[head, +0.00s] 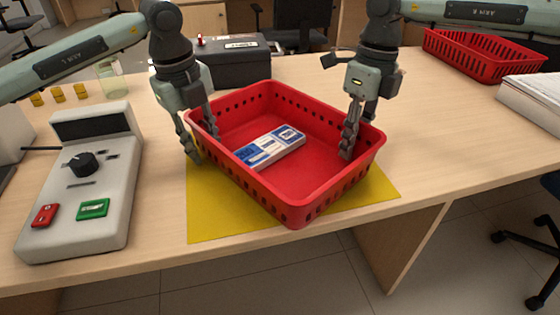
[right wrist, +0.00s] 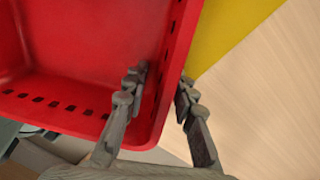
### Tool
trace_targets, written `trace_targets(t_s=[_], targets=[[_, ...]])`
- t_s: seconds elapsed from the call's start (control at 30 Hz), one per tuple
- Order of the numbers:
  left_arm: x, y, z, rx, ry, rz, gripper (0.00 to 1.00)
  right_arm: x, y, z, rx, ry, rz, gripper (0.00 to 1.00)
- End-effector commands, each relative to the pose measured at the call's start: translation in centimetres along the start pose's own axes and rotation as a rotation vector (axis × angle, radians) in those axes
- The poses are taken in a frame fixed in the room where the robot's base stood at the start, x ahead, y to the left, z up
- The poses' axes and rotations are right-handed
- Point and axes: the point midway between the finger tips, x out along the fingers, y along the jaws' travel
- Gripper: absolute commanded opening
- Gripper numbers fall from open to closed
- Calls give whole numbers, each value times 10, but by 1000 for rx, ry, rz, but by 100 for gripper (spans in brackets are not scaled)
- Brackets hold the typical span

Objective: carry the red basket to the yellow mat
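The red basket (head: 325,200) is over the yellow mat (head: 212,222), turned at an angle to it. Its near corner reaches about the mat's front edge. I cannot tell if its bottom touches the mat. A blue and white pack (head: 270,147) lies inside. My left gripper (head: 203,146) straddles the basket's left wall, one finger inside and one outside, spread apart. My right gripper (head: 352,142) straddles the right wall. In the right wrist view its fingers (right wrist: 160,88) stand apart on both sides of the basket wall (right wrist: 184,30).
A grey machine (head: 120,175) with a dial stands left of the mat. A dark box (head: 233,65) is behind the basket. Another red basket (head: 480,58) and a white paper stack (head: 535,98) are at the right. The counter's front edge runs just before the mat.

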Motion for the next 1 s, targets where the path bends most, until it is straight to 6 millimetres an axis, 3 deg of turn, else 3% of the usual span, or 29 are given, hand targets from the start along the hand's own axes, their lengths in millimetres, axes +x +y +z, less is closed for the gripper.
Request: trace_targets(t_s=[0.33,0.7,1.0], targets=[[-11,-1,0,1,-1,-4,26,0,1,0,-2,-1,1,26],[-86,-1,0,0,-1,-5,26,0,1,0,-2,-1,1,26],[-118,0,0,-1,0,-1,26,-2,1,0,-2,-1,1,26]])
